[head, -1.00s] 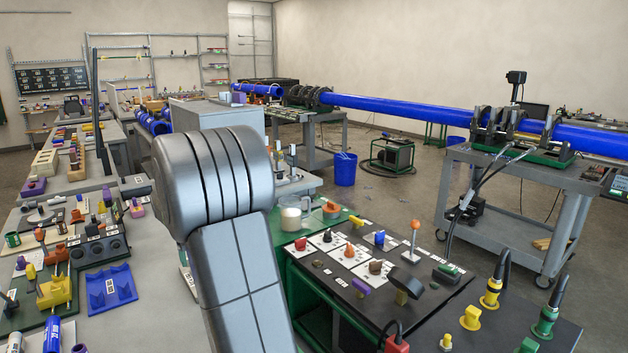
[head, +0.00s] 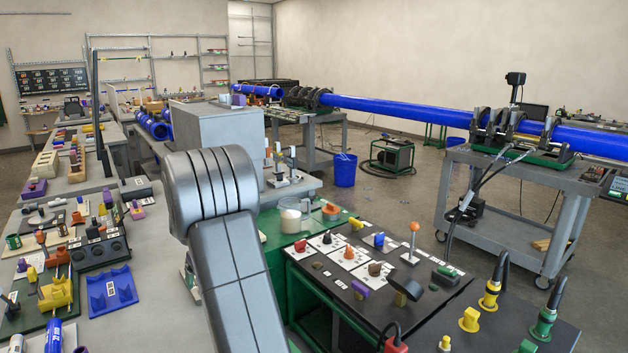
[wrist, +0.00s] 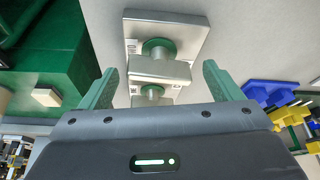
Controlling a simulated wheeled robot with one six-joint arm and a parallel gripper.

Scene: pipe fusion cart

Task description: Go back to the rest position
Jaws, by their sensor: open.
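My gripper (wrist: 161,69) shows in the wrist view with its two green fingers apart and nothing held between them. Beyond the fingers is a grey metal plate with a green round part and a grey block (wrist: 160,70) on it. I cannot tell how far the fingertips are from it. In the head view my grey arm (head: 232,255) rises from the bottom edge near the centre and hides part of the bench behind it. My gripper does not show in the head view.
A black panel (head: 415,312) with knobs and connectors stands right of my arm, with a green surface beside it. A blue tray (head: 112,290) and a yellow part (head: 56,291) lie on the left bench. A grey box (head: 215,128) stands behind my arm.

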